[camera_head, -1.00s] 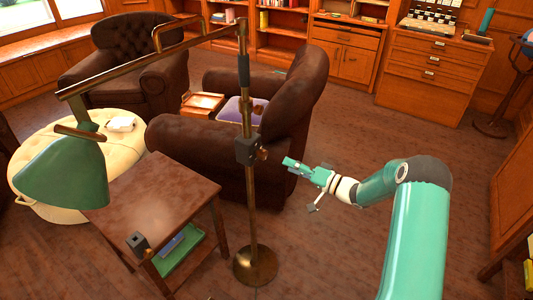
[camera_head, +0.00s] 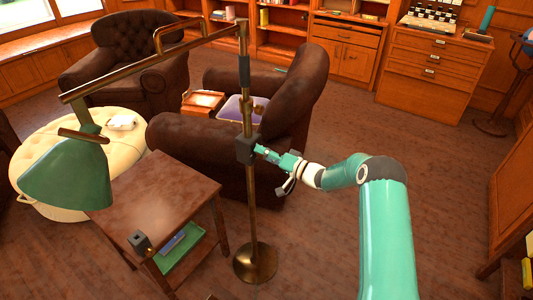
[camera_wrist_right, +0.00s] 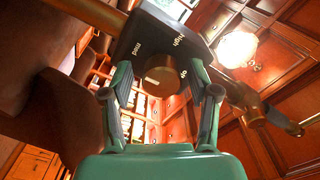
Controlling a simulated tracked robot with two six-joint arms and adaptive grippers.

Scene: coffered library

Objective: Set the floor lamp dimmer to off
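The floor lamp has a green shade (camera_head: 66,176) on a brass arm and a brass pole (camera_head: 252,205). The dimmer, a dark box (camera_head: 245,150), sits on the pole; it also shows in the right wrist view (camera_wrist_right: 140,42). Its face carries the labels "mid" and "high" and a third, partly hidden label near the right finger. A brass knob (camera_wrist_right: 160,76) stands out from that face. My right gripper (camera_head: 262,152) is at the dimmer. In the wrist view its fingers (camera_wrist_right: 160,82) stand apart on either side of the knob, with gaps visible. My left gripper is not in view.
A wooden side table (camera_head: 155,200) with a small dark box (camera_head: 139,242) stands left of the pole. A brown armchair (camera_head: 285,110) is close behind it. A cream ottoman (camera_head: 40,140) lies under the shade. The floor to the right is clear.

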